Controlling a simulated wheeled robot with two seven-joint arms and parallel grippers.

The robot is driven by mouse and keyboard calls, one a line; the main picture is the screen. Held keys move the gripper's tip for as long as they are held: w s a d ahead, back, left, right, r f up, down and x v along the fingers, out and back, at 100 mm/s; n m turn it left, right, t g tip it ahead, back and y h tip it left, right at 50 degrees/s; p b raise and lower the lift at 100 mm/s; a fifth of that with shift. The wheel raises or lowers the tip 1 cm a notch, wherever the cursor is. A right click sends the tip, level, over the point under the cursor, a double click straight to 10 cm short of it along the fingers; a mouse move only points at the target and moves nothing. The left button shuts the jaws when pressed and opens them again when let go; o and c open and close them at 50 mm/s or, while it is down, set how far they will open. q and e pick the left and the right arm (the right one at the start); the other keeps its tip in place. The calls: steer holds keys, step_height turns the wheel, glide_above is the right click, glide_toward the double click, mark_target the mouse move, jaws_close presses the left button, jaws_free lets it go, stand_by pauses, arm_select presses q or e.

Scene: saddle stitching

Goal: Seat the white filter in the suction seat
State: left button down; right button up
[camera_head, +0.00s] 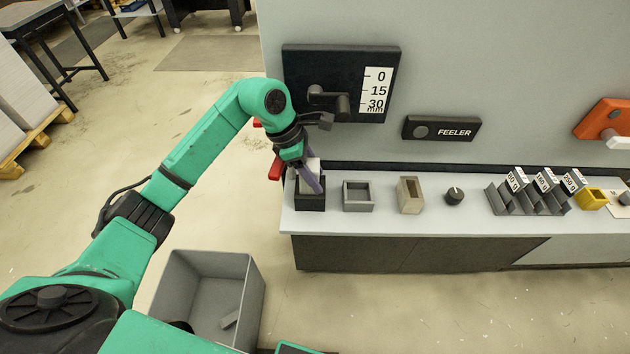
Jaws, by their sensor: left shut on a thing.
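My left gripper (309,178) points down at the left end of the grey shelf and is shut on the white filter (314,164). Only a small pale part of the filter shows behind and between the fingers. Directly below is a dark open-topped block (311,203), which looks like the suction seat. The fingers overlap its opening in the picture. I cannot tell whether the filter touches the seat or sits inside it. My right gripper is not in view.
A grey square tray (345,206), a beige holder (410,195), a dark knob (453,196) and labelled grey racks (495,200) stand to the right along the shelf (380,226). A scale panel (300,62) is behind the wrist. A grey bin (257,290) stands on the floor.

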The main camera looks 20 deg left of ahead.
arm_select(q)
steer(key=shift+f, duration=0.25)
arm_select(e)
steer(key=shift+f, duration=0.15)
arm_select(q)
steer(key=shift+c, duration=1.2)
jaws_free()
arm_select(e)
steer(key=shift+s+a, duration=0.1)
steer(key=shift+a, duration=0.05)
arm_select(q)
steer(key=b+v, duration=0.2)
steer(key=v, duration=1)
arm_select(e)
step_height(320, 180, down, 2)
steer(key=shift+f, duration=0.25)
